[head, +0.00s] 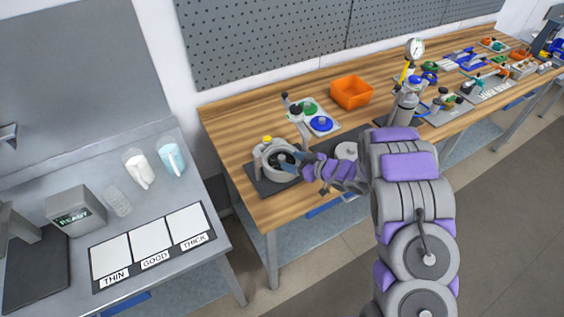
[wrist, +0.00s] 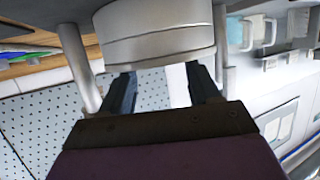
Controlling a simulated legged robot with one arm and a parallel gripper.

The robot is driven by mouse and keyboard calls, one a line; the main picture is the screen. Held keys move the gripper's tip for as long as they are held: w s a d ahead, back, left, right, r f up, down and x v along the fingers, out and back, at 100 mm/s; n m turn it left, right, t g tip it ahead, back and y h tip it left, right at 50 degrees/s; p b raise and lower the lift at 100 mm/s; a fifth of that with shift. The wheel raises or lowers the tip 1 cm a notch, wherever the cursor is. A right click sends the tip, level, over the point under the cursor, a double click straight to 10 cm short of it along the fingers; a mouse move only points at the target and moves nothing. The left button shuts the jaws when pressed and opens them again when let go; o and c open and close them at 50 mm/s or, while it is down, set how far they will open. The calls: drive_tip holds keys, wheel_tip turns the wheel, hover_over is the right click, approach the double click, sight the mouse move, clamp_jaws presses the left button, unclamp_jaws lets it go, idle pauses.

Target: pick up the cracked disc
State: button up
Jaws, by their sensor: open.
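A grey drum (head: 268,150) with a yellow knob stands on a dark mat at the near left end of the wooden bench. A dark round part shows inside its open top; I cannot tell whether it is the cracked disc, and no crack is visible. My gripper (head: 291,163) is at the drum's right side, its fingertips over or beside the rim. In the wrist view my gripper (wrist: 163,84) is open with nothing clearly held. A pale grey cylindrical body (wrist: 155,38) is just beyond the fingertips; contact is unclear.
A white tray (head: 335,129) with a green disc (head: 304,107) and a blue disc (head: 321,124) lies behind the drum. A grey round piece (head: 346,150) sits beside my arm.

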sight(283, 158)
drive_tip(key=shift+x, duration=1.9)
drive_tip(key=shift+r, duration=0.1)
drive_tip(key=shift+c, duration=0.2)
drive_tip(key=shift+d, duration=0.1)
clamp_jaws()
